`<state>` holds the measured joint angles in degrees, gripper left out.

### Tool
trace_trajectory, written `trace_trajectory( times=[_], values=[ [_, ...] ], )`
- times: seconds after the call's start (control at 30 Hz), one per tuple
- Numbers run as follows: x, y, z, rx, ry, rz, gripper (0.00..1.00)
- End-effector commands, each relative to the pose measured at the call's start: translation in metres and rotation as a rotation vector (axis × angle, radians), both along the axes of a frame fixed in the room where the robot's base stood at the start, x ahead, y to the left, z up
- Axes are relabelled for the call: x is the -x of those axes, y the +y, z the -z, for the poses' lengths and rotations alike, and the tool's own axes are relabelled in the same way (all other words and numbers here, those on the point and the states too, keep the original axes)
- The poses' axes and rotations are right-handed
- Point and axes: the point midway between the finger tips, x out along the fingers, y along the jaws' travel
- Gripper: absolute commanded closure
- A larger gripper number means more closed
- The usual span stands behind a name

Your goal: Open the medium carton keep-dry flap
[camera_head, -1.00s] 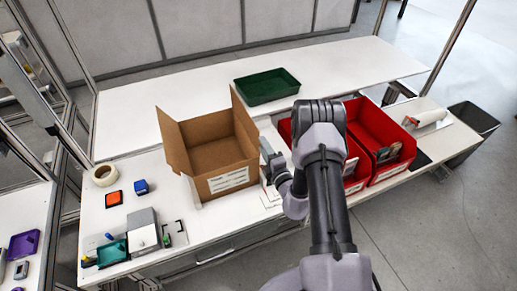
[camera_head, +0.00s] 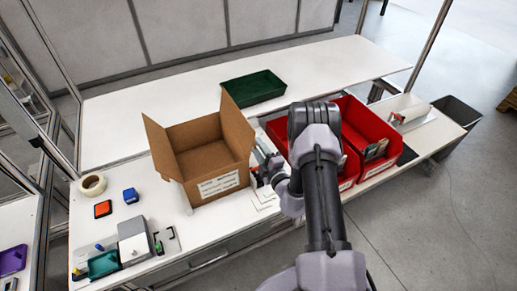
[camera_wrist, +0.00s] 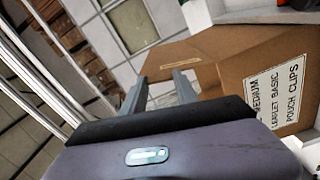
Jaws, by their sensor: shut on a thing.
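The medium carton (camera_head: 205,160) stands on the white bench, its top open, with a white label on its front. In the wrist view its label (camera_wrist: 277,92) reads MEDIUM, LEAFLET BASIC, POUCH CLIPS. The right flap (camera_head: 238,125) stands roughly upright, and the left flap (camera_head: 160,148) leans outward. My gripper (camera_head: 262,158) is at the carton's right side. In the wrist view my gripper (camera_wrist: 160,88) has its two fingers around brown cardboard, which appears to be the right flap (camera_wrist: 180,62). The exact contact is partly hidden.
Two red bins (camera_head: 368,140) stand right of the carton, close to my arm. A green tray (camera_head: 253,88) lies behind it. A tape roll (camera_head: 92,185), a blue block (camera_head: 131,195) and an orange pad (camera_head: 103,209) lie to the left. The back bench has free room.

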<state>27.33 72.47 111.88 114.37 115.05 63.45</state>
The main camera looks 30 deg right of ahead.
Motion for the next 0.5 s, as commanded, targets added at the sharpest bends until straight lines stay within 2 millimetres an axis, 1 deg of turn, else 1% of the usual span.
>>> trace_trajectory(
  times=[0.07, 0.1, 0.17, 0.2, 0.5],
  values=[
    [-0.0002, 0.0003, -0.0001, 0.001, 0.0, -0.001, 1.0],
    [-0.0002, 0.0003, -0.0001, 0.001, 0.0, -0.001, 0.57],
    [-0.0002, 0.0003, -0.0001, 0.001, 0.0, -0.001, 0.45],
    [-0.0002, 0.0003, -0.0001, 0.001, 0.0, -0.001, 0.42],
    [0.0017, 0.0, 0.0001, 0.001, 0.0, 0.0, 0.42]
  ],
)
